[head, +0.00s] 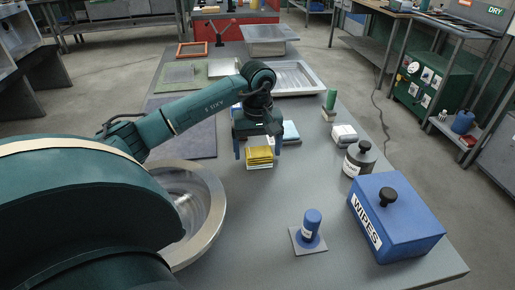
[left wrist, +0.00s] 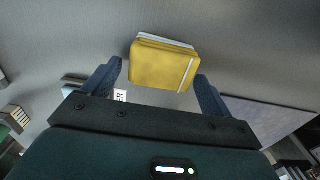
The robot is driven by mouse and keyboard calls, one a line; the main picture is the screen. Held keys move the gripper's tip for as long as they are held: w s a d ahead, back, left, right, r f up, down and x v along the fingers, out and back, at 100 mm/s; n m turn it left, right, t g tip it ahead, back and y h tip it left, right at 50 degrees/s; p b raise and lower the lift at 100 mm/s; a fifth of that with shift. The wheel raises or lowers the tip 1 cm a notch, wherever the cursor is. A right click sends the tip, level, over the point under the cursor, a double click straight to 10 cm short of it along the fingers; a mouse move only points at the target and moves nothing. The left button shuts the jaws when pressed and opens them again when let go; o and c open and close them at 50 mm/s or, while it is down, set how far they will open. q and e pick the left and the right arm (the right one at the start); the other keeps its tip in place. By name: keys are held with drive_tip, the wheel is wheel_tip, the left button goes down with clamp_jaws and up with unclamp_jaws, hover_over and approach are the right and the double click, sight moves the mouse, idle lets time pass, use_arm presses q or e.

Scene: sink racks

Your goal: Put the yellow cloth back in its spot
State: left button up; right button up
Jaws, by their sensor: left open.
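The yellow cloth (head: 260,158) is a folded pad with a pale stripe and a whitish edge. It lies on the grey table, and it also shows in the left wrist view (left wrist: 163,66). My left gripper (head: 258,152) points down over it, open, with one blue finger toward each side. In the left wrist view my left gripper (left wrist: 158,72) has the cloth between and just beyond its fingertips. I cannot tell whether the fingers reach down beside it. A light blue block (head: 291,131) sits just behind the gripper, partly hidden. My right gripper is not in view.
A round metal basin (head: 210,215) is at the left, partly behind my arm. The table in front of the cloth is clear.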

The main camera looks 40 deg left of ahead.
sight(258, 147)
use_arm(q)
wheel_tip(258, 147, up, 12)
drive_tip(key=p, duration=0.1)
drive_tip(key=shift+f, duration=0.15)
idle(0.5)
